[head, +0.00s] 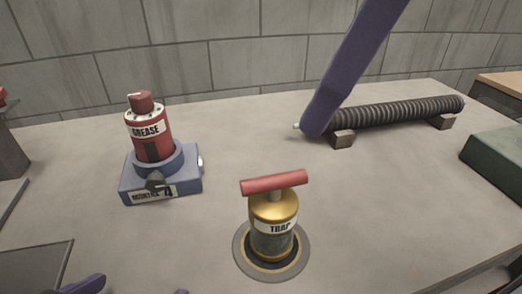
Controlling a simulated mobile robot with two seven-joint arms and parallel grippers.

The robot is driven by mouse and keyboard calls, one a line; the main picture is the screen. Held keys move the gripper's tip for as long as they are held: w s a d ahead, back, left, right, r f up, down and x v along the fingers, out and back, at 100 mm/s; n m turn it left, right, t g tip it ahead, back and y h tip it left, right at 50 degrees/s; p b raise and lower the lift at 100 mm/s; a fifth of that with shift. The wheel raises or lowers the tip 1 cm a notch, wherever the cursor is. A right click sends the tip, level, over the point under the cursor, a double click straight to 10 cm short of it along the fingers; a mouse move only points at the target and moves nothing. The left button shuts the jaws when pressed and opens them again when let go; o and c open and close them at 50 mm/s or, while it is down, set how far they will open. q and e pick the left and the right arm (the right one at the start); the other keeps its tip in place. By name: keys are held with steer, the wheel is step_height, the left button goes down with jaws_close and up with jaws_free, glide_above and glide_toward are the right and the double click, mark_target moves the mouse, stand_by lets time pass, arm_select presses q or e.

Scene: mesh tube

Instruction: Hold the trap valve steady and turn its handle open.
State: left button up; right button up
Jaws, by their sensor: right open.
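The trap valve (277,226) stands upright in the front middle, a gold and dark cylinder marked TRAP. It sits in a round grey collar (241,260) on the table. Its red T-handle (262,184) lies across the top, nearly left to right in the picture. A long purple finger of my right gripper (318,122) comes in from the upper right and ends in front of the ribbed tube, apart from the valve. Its other finger is not visible. Purple tips, apparently of my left gripper (86,285), show at the bottom left edge, apart from the valve.
A red grease canister (151,136) stands in a blue holder (133,189) at the left. A black ribbed tube (400,112) rests on small blocks at the back right. A green block (497,150) is at the right edge. Bare table surrounds the valve.

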mark_target(273, 220)
arm_select(q)
steer(key=d+r+t+h, duration=0.1)
steer(key=d, duration=0.2)
steer(key=w+d+r+m+t+h, duration=0.1)
steer(key=d, duration=0.3)
steer(key=d+r+m+t+h, duration=0.1)
steer(key=d+h, duration=0.1)
steer(key=d, duration=0.2)
steer(key=shift+w+r+t, duration=0.3)
steer(key=shift+t, duration=0.1)
steer(key=x, duration=0.9)
steer(key=shift+w+d, duration=0.2)
steer(key=shift+w, duration=0.15)
